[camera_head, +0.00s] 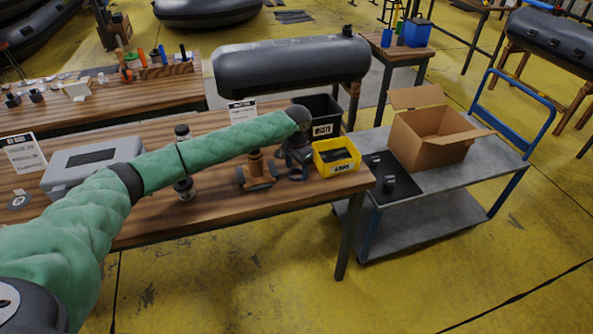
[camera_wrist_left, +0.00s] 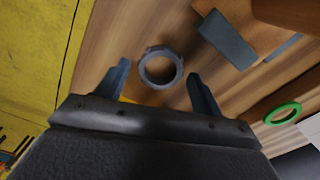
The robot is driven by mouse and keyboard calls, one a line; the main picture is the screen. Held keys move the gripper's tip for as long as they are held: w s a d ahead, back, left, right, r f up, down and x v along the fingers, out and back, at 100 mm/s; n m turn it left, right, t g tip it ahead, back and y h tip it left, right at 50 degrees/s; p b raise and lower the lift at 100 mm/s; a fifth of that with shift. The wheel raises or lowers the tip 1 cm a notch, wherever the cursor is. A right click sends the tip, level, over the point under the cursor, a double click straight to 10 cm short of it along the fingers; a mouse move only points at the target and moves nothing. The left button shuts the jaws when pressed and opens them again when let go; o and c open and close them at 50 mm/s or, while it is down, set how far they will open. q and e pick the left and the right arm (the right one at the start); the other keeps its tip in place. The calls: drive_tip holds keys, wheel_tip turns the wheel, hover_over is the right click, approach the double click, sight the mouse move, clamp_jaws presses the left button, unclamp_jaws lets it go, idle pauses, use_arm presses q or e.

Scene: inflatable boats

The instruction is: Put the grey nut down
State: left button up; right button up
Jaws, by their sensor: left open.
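The grey nut (camera_wrist_left: 160,66) is a ring lying on the wooden table (camera_wrist_left: 112,45) in the left wrist view. My left gripper (camera_wrist_left: 158,72) is open, with one finger on each side of the nut in the picture. I see a gap between the nut and each finger. In the head view my left arm reaches over the table, and its gripper (camera_head: 292,165) is beside the yellow bin. I cannot make out the nut there. My right gripper is not in view.
The yellow bin (camera_head: 337,170) and a black bin (camera_head: 322,130) stand near the table's right end. Dark bottles (camera_head: 183,188) and a grey case (camera_head: 78,176) stand to the left. A green ring (camera_wrist_left: 283,113) lies nearby. A cart (camera_head: 440,178) carries a cardboard box (camera_head: 430,150).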

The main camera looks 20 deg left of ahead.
use_arm(q)
wheel_tip(320, 180, up, 12)
drive_tip(key=b, duration=0.2)
drive_tip(key=shift+f, duration=0.2)
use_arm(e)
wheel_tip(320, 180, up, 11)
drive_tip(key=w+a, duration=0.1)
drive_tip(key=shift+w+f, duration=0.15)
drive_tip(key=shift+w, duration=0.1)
